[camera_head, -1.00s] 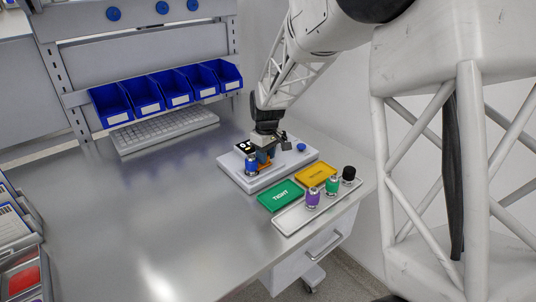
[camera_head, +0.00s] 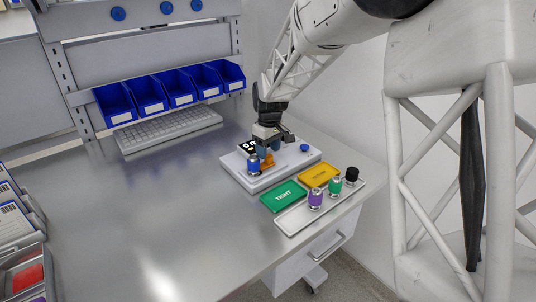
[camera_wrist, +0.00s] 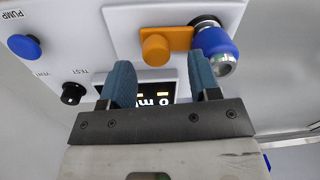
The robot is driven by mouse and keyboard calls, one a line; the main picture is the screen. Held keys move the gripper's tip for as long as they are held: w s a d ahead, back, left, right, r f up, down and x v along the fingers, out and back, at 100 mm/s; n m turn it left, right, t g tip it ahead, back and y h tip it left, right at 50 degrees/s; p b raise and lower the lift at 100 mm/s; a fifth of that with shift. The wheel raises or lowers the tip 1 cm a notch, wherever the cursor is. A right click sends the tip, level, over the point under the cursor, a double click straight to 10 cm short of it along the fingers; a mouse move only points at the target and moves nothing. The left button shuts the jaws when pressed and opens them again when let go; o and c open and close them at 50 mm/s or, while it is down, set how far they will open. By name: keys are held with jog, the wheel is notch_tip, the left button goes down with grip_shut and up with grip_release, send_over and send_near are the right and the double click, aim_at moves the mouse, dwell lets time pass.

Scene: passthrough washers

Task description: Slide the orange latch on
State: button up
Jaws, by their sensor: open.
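The orange latch (camera_wrist: 180,38) is a flat bar with a round orange knob (camera_wrist: 155,49), on the white device (camera_wrist: 130,25). The bar's right end reaches up to the blue-capped metal part (camera_wrist: 215,45); I cannot tell if they touch. My gripper (camera_wrist: 158,72) is open and empty, its two blue fingers spread apart, with the knob beyond the gap between their tips in the wrist view. In the head view my gripper (camera_head: 268,152) is over the device's left half, just above the latch (camera_head: 266,161), beside the blue-capped part (camera_head: 253,166).
The device has a blue button (camera_wrist: 25,46), a black knob (camera_wrist: 73,93) and a display (camera_wrist: 160,92). In front of it lie a green mat (camera_head: 283,196), a yellow mat (camera_head: 318,175) and a tray (camera_head: 290,222) with purple, green and black-capped parts.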

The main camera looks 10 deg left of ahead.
aim_at(271, 157)
jog(key=shift+w+r, duration=0.1)
jog(key=shift+r, duration=2.45)
jog(key=shift+d, duration=0.1)
jog(key=shift+s+d+r, duration=0.35)
jog(key=shift+d, duration=0.05)
jog(key=s+d+r+m+t, duration=0.1)
jog(key=s+d+r+m, duration=0.25)
jog(key=s+d, duration=0.5)
jog(key=s+d+r+m+t, duration=0.1)
jog(key=s+d+r+m, duration=0.1)
jog(key=s+d+r, duration=0.5)
jog(key=s+d+f+m, duration=0.1)
jog(key=s+d, duration=0.3)
jog(key=s, duration=0.4)
jog(key=s+d+f+m, duration=0.2)
jog(key=s+d, duration=0.1)
jog(key=s, duration=0.6)
jog(key=s+d+f+m+t, duration=0.1)
jog(key=s+d, duration=0.3)
jog(key=s, duration=0.5)
jog(key=shift+s+d+f+m, duration=0.15)
jog(key=shift+d+f+m, duration=0.2)
jog(key=shift+m, duration=0.4)
